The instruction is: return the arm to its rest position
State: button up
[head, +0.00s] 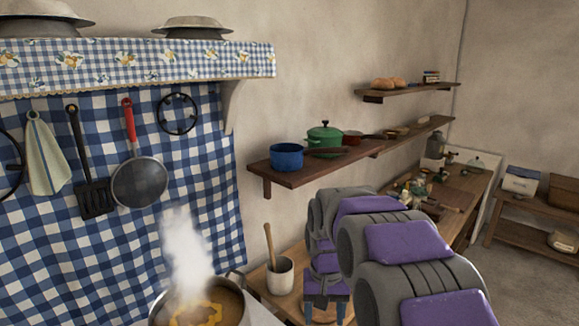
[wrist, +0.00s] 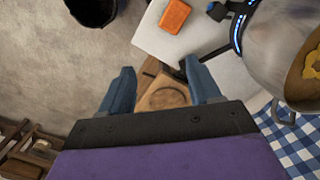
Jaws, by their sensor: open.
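My gripper (head: 327,298) is at the end of my grey and purple arm, low in the middle of the head view, right of a white crock (head: 280,276) with a wooden spoon. Its two blue fingers stand apart with nothing between them. In the wrist view my gripper (wrist: 160,68) shows open, with a wooden board bearing a round ring (wrist: 163,97) seen beyond the fingers. My arm covers part of the counter in the head view.
A steaming pot of soup (head: 163,313) stands left of the crock; its metal side (wrist: 265,50) shows at the wrist view's right. A wall shelf (head: 290,179) holds a blue pot (head: 286,156) and a green pot (head: 325,138). An orange block (wrist: 175,15) lies on a white surface.

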jog(key=s+d+f+b, duration=0.1)
jog(key=s+d+f, duration=0.1)
jog(key=s, duration=1.4)
jog(key=s+d+f+g+b, duration=0.1)
jog(key=s+d, duration=0.3)
jog(key=s, duration=1.3)
jog(key=shift+s+f+n, duration=0.25)
jog(key=shift+f+n, duration=0.05)
jog(key=shift+f, duration=0.05)
